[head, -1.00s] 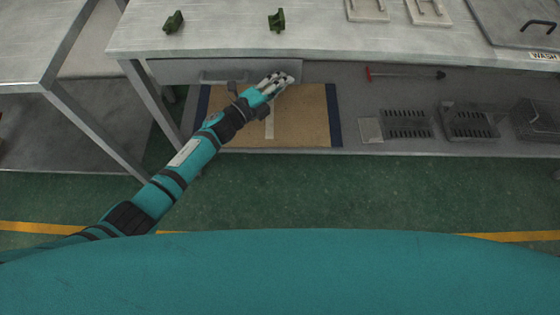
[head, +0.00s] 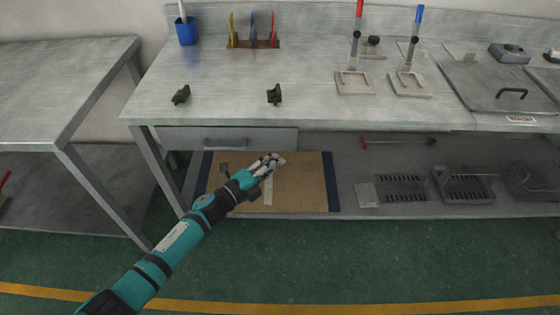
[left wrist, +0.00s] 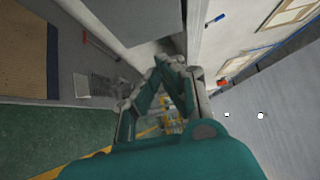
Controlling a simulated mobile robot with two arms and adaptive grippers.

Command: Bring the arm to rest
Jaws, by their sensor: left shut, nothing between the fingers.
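My left arm reaches in from the lower left of the head view. Its gripper (head: 272,162) is shut and empty, in front of the workbench (head: 225,90) and just below the drawer (head: 229,139). My right gripper is not in view.
Two small green parts (head: 182,94) (head: 274,94) lie on the bench top. A blue cup (head: 186,32) and a tool rack (head: 254,42) stand at the back. Slotted metal trays (head: 402,187) sit on the lower shelf. The green floor (head: 330,255) in front is clear.

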